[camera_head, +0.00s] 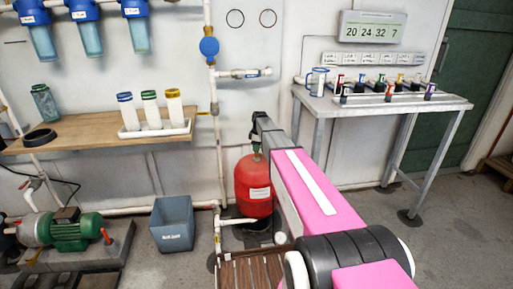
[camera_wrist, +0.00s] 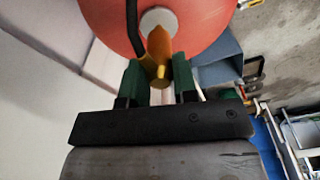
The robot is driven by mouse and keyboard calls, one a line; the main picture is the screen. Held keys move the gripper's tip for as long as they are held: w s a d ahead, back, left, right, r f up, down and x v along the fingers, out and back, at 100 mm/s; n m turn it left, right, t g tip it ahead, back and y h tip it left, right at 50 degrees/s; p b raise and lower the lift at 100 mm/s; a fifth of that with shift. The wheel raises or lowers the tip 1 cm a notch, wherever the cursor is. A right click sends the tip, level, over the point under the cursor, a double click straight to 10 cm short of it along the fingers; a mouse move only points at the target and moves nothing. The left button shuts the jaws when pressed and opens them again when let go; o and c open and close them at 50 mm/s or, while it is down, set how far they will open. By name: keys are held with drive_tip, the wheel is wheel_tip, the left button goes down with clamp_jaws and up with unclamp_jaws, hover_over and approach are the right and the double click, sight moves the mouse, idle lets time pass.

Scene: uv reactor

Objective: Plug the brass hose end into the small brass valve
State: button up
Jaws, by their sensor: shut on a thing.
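In the wrist view, my gripper (camera_wrist: 160,73) has its two green fingers on either side of a brass fitting (camera_wrist: 157,55), which I take for the brass hose end. A black hose (camera_wrist: 132,25) runs down to this fitting. The brass lies in front of the grey round top (camera_wrist: 158,19) of a red tank. I cannot tell the small brass valve apart from the hose end, or whether they touch. In the head view, my gripper (camera_head: 257,143) is just above the red tank (camera_head: 253,188); the brass parts are too small or hidden there.
A blue bin (camera_head: 172,224) stands left of the tank. A wooden shelf (camera_head: 85,136) with filter cartridges is on the left wall, and a grey table (camera_head: 390,103) with small valves is at right. White pipes (camera_head: 221,160) run beside the tank.

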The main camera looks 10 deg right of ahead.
drive_tip(key=shift+f, duration=0.3)
drive_tip(key=o, duration=1)
drive_tip(key=shift+c, duration=0.2)
drive_tip(key=shift+r, duration=0.15)
drive_tip(key=r, duration=0.7)
drive_tip(key=d+r, duration=0.1)
drive_tip(key=r, duration=0.2)
drive_tip(key=shift+s+r, duration=0.15)
drive_tip(key=shift+r, duration=0.1)
drive_tip(key=shift+s, duration=0.1)
